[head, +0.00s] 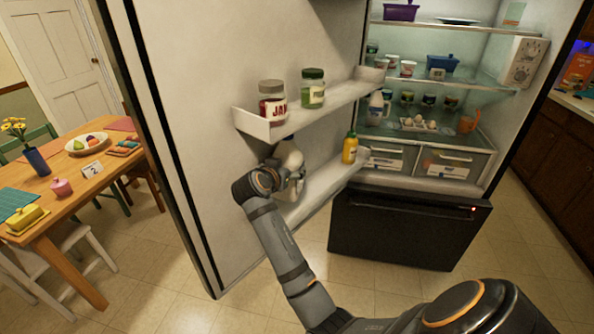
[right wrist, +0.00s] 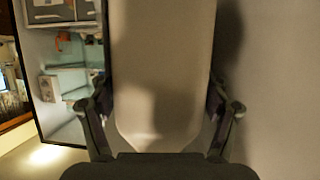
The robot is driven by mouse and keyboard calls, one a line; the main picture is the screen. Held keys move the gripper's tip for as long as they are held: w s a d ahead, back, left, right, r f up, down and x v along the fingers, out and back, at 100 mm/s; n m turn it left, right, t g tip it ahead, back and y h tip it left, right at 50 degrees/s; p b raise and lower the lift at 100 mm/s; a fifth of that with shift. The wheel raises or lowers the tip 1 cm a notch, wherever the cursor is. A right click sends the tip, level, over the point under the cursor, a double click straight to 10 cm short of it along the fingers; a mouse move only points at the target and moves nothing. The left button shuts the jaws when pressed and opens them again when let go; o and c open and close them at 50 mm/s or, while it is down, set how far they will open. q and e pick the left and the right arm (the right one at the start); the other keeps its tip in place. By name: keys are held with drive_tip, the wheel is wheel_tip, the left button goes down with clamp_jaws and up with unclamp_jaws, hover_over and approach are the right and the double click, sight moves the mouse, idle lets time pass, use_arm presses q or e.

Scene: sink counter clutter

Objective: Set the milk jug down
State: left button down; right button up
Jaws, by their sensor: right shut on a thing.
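The white milk jug (head: 291,157) is at the near end of the lower door shelf (head: 325,190) of the open fridge, partly hidden behind my right gripper (head: 289,178). My right gripper is shut on the jug. In the right wrist view, the pale jug (right wrist: 163,60) fills the middle, with a finger of my right gripper (right wrist: 160,105) on each side. I cannot tell whether the jug's base touches the shelf. My left gripper is not in view.
A jam jar (head: 272,101) and a green-lidded jar (head: 313,89) stand on the upper door shelf (head: 345,97), above the jug. A yellow bottle (head: 350,147) stands farther along the lower shelf, with bare shelf between. A dining table (head: 75,212) is at left.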

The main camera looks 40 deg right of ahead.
drive_tip(key=shift+d+f+p, duration=0.15)
drive_tip(key=shift+f+p, duration=0.2)
drive_tip(key=shift+f, duration=1)
wheel_tip(320, 180, down, 3)
drive_tip(key=shift+f+p, duration=0.1)
drive_tip(key=shift+p, duration=0.9)
drive_tip(key=shift+w+f, duration=0.15)
drive_tip(key=shift+f, duration=0.25)
drive_tip(key=o, duration=1.5)
drive_tip(key=shift+f, duration=0.2)
drive_tip(key=shift+a+r, duration=0.1)
drive_tip(key=shift+a, duration=0.1)
